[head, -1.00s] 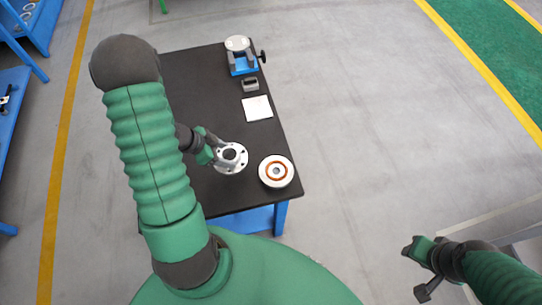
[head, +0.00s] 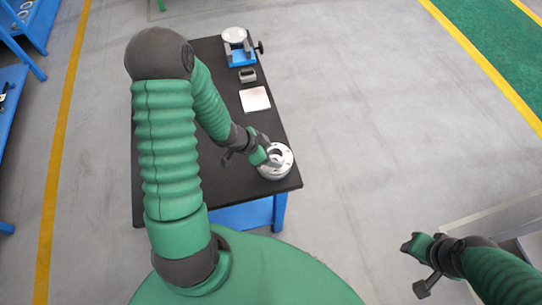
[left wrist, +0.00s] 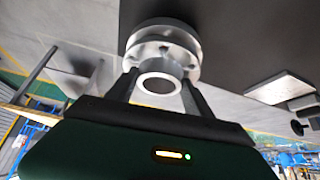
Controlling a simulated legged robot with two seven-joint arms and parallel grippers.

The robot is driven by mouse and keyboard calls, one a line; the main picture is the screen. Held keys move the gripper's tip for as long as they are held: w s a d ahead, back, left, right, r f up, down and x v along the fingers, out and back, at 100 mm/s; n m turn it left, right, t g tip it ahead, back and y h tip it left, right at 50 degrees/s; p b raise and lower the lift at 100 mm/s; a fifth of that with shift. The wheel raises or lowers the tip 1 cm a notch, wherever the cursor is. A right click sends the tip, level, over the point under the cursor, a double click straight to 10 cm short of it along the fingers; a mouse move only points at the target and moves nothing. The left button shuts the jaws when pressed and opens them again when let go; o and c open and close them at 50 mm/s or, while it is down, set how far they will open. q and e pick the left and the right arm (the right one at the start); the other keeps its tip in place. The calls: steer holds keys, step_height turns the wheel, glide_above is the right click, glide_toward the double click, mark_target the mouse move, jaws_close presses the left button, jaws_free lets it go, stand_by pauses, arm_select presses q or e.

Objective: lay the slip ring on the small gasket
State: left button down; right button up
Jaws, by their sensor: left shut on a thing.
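The slip ring (head: 279,153), a silver flange with bolt holes and a hub, is in my left gripper (head: 266,158) at the table's near right corner. In the left wrist view the fingers (left wrist: 160,90) are shut on the hub of the slip ring (left wrist: 158,66). Directly beyond it is the pale round shell (left wrist: 157,27); in the head view the shell (head: 277,176) shows just under the ring. I cannot tell whether they touch. The orange small gasket is hidden behind the ring. My right gripper (head: 422,267) appears open and empty, away to the right of the table.
The black table (head: 160,185) has a white square plate (head: 255,99), a small grey block (head: 247,75) and a blue fixture with a pale disc (head: 238,45) along its right side. The table's left part is largely bare where it shows. The right edge is close to the shell.

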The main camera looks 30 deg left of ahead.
arm_select(q)
steer(key=shift+w+d, duration=0.1)
steer(key=shift+w, duration=0.05)
steer(key=c, duration=0.9)
jaws_free()
steer(key=shift+f, duration=0.2)
steer(key=o, duration=0.5)
steer(key=shift+a, duration=0.2)
steer(key=shift+r, duration=0.15)
